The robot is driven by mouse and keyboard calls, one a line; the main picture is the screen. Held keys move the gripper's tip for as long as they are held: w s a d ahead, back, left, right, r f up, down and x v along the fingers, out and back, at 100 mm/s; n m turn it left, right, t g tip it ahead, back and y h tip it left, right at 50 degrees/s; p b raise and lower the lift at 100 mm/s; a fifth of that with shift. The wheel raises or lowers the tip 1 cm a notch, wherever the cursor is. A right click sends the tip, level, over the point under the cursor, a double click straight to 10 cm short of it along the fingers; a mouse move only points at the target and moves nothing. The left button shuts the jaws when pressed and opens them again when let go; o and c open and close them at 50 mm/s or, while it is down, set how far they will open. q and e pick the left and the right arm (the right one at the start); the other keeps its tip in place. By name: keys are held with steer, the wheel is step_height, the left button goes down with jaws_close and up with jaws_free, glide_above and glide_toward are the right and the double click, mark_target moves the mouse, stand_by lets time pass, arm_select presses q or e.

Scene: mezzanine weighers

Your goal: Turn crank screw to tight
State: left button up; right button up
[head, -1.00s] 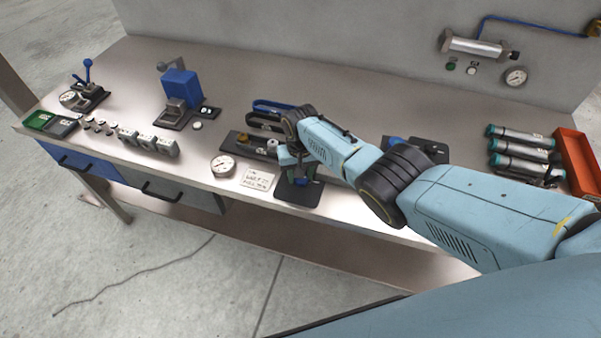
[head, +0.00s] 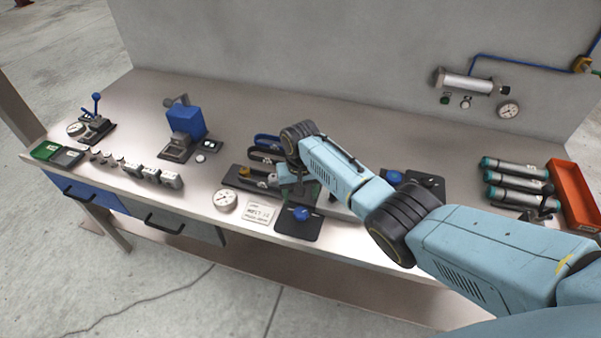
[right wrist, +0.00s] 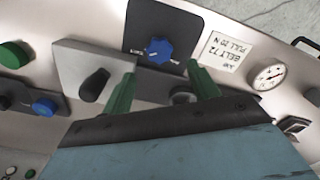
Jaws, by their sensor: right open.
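A blue lobed knob (head: 301,213) sits on a black plate (head: 290,230) at the bench's front edge. In the right wrist view the knob (right wrist: 158,50) lies beyond the fingertips, with pale marks around it. A grey piece with a black handle-like knob (right wrist: 95,85) lies left of the fingers there; I cannot tell whether it is a crank arm. My right gripper (right wrist: 162,68) is open, green fingers apart with nothing between them. In the head view it (head: 300,190) hangs behind the blue knob, apart from it. The hand partly hides the rail behind. My left gripper is out of view.
A dial gauge (head: 225,199) and a lettered card (head: 259,212) lie left of the knob plate. Dark and blue belts (head: 268,141) lie behind. A blue clamp device (head: 184,122) stands farther left. Teal-ended cylinders (head: 516,182) and an orange bin (head: 577,196) are at right.

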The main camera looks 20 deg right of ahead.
step_height(320, 180, up, 7)
steer(key=shift+p, duration=0.3)
steer(key=shift+f, duration=0.15)
